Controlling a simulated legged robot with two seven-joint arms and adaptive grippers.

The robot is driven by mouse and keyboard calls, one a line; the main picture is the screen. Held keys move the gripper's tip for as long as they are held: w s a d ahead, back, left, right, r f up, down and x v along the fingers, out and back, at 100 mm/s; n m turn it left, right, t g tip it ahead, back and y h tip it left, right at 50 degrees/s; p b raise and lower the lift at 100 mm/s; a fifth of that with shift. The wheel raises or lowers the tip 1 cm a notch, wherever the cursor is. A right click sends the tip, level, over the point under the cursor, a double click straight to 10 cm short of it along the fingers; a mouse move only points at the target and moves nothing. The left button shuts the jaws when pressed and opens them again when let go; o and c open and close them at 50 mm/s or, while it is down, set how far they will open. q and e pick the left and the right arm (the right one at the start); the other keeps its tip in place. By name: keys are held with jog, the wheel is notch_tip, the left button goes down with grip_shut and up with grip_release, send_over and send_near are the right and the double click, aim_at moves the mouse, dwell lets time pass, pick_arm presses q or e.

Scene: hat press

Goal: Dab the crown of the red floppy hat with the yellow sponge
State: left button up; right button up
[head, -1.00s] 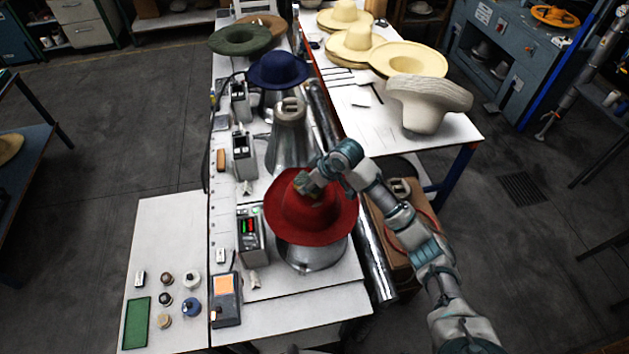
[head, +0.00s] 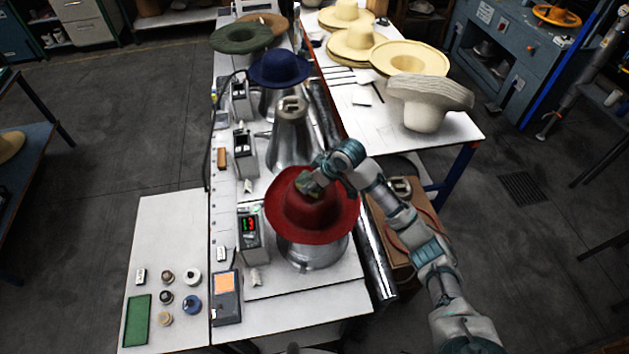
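The red floppy hat (head: 312,221) sits on a metal cone-shaped stand (head: 313,252) near the front of the long white table, brim spread out. My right gripper (head: 309,186) is at the upper left of the hat's crown, fingers pointing down, touching it or very close. A small dull yellow-green patch shows between its fingers; it looks like the yellow sponge (head: 307,185), mostly hidden by the fingers. Whether it presses on the felt cannot be made out. My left gripper is not in view.
A blue hat (head: 279,68) and a bare metal cone (head: 291,140) stand behind the red hat. Control boxes (head: 250,233) line its left. A side table with small jars (head: 191,304) and a green tray (head: 137,320) is at lower left. Pale hats (head: 428,100) occupy the right table.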

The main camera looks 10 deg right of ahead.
notch_tip(320, 180, up, 2)
jog(key=shift+a+r, duration=0.15)
jog(key=shift+r, duration=0.05)
jog(key=shift+d+r, duration=0.3)
jog(key=shift+r, duration=0.6)
jog(key=shift+d+r, duration=0.25)
jog(key=shift+r, duration=0.6)
jog(key=shift+a+r, duration=0.1)
jog(key=shift+r, duration=0.4)
jog(key=shift+a, duration=0.3)
jog(key=shift+d+f, duration=0.15)
jog(key=shift+f, duration=0.55)
jog(key=shift+d+f, duration=0.15)
jog(key=shift+f, duration=0.5)
jog(key=shift+a+f, duration=0.2)
jog(key=shift+f, duration=1.45)
